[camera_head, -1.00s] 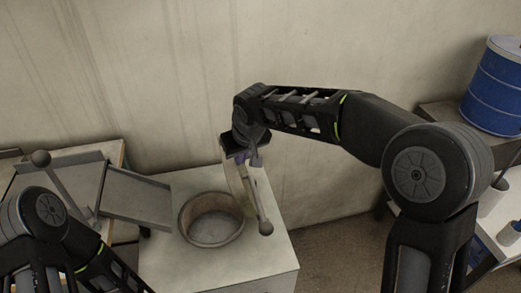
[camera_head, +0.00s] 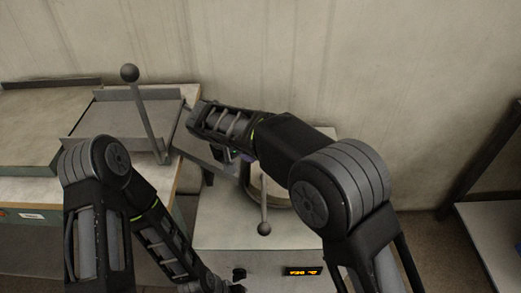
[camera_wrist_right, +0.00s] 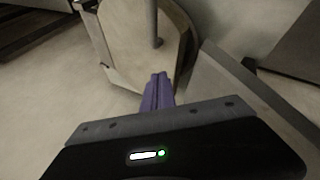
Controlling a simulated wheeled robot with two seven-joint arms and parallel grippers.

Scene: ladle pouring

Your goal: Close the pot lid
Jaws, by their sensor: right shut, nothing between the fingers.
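The pot (camera_head: 281,201) on the white cabinet is mostly hidden behind my right forearm. A pale curved edge, apparently the lid (camera_head: 246,184), shows beside it, with a ball-ended rod (camera_head: 264,212) in front. How far the lid is tilted is unclear. In the right wrist view a beige round plate with a rod, apparently the lid (camera_wrist_right: 130,42), stands just beyond my right gripper (camera_wrist_right: 158,76). Its purple fingers are shut and empty near the plate's lower edge; contact is unclear. My left arm reaches down at the lower left; its gripper's fingers cannot be made out.
The white cabinet (camera_head: 222,228) has a lit orange display (camera_head: 302,271). A worktable (camera_head: 40,127) with a tall ball-topped lever (camera_head: 148,120) and a grey tray (camera_head: 125,113) stands at left. A shelf (camera_head: 497,235) stands at right. A wall closes the back.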

